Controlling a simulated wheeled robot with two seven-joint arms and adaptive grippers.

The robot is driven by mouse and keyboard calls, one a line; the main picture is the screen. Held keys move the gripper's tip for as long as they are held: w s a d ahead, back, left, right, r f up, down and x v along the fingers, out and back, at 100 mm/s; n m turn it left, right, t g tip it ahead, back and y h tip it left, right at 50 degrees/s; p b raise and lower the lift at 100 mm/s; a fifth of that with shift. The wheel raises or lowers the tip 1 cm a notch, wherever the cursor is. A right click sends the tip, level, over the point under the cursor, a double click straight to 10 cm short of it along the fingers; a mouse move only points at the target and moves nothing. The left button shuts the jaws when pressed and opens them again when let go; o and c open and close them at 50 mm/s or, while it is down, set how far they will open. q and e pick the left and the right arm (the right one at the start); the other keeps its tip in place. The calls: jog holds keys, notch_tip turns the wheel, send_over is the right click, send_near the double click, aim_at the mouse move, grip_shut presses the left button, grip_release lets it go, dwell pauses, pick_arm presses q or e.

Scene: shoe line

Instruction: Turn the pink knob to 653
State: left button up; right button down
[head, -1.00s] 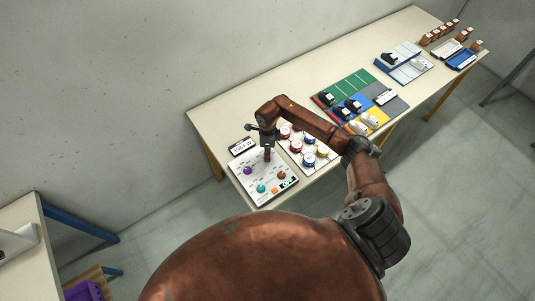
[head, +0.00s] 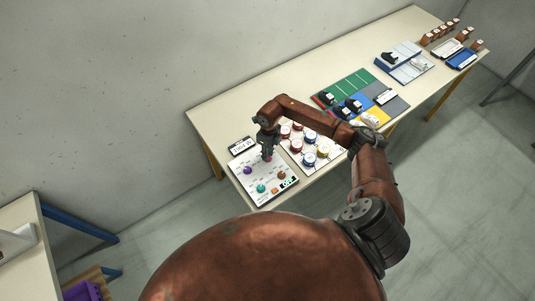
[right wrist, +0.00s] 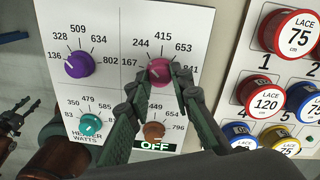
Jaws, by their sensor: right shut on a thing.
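The pink knob (right wrist: 158,70) sits at the upper right of the white dial panel (right wrist: 113,18), with the numbers 167, 244, 415, 653 and 841 around it. A pale mark shows on its left side, towards 167, but its exact setting is hard to read. My right gripper (right wrist: 157,78) is shut on the pink knob, with a finger on either side. In the head view the right gripper (head: 267,155) points down at the panel and partly hides the knob.
A purple knob (right wrist: 79,64), a teal knob (right wrist: 90,124) and a brown knob (right wrist: 154,130) share the panel close by. An OFF display (right wrist: 154,147) lies below. Red, blue and yellow lace spools (head: 309,160) stand on a board just to the right.

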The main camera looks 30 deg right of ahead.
jog(key=m, duration=0.3)
jog(key=shift+m, duration=0.3)
jog(key=m+p, duration=0.1)
jog(key=m, duration=0.3)
jog(key=shift+m, duration=0.3)
jog(key=m+p, duration=0.1)
jog(key=m, duration=0.3)
jog(key=shift+a+r+t+p, duration=0.1)
jog(key=shift+t+p, duration=0.2)
jog(key=shift+p, duration=0.05)
jog(key=shift+m+p, duration=0.85)
jog(key=shift+m, duration=1.65)
jog(key=c, duration=1.7)
grip_release()
